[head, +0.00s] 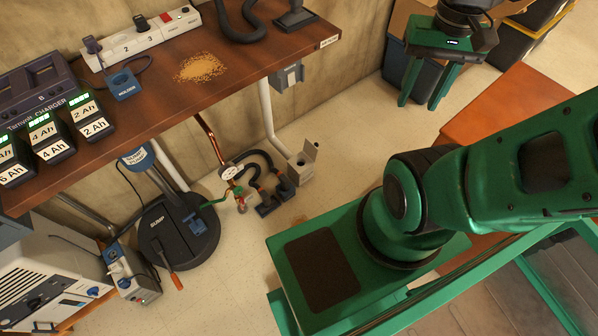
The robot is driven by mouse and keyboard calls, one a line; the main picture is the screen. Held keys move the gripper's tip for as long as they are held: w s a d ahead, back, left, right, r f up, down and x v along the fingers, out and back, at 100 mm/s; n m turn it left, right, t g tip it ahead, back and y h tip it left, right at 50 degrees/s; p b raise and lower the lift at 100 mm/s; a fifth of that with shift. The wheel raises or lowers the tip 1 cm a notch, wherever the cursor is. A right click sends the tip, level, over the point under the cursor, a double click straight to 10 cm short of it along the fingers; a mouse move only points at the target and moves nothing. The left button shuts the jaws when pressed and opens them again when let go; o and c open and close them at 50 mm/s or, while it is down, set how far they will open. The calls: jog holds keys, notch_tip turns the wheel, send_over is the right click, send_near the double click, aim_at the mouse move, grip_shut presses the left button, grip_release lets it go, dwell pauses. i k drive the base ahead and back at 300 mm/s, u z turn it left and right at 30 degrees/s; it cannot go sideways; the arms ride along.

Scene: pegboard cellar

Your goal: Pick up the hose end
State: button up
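A thick black hose (243,34) lies in a loop at the back edge of the brown workbench (180,110) and runs out of the top of the picture. A dark piece with a flat, wide foot (296,20) stands to its right; I cannot tell whether it is joined to the hose. Shorter black hoses (262,158) curve by the copper pipe on the floor below. I cannot tell which piece is the hose end.
A white power strip (138,40), a blue device (123,85), spilled grains (200,68) and battery chargers (52,137) occupy the bench. A round black sump lid (180,233) lies on the floor. Pale floor (345,140) is open between bench and my base.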

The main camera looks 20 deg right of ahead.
aim_at(285, 182)
jog(key=z, duration=0.9)
jog(key=k, duration=1.25)
jog(key=u, duration=1.25)
jog(key=i, duration=1.05)
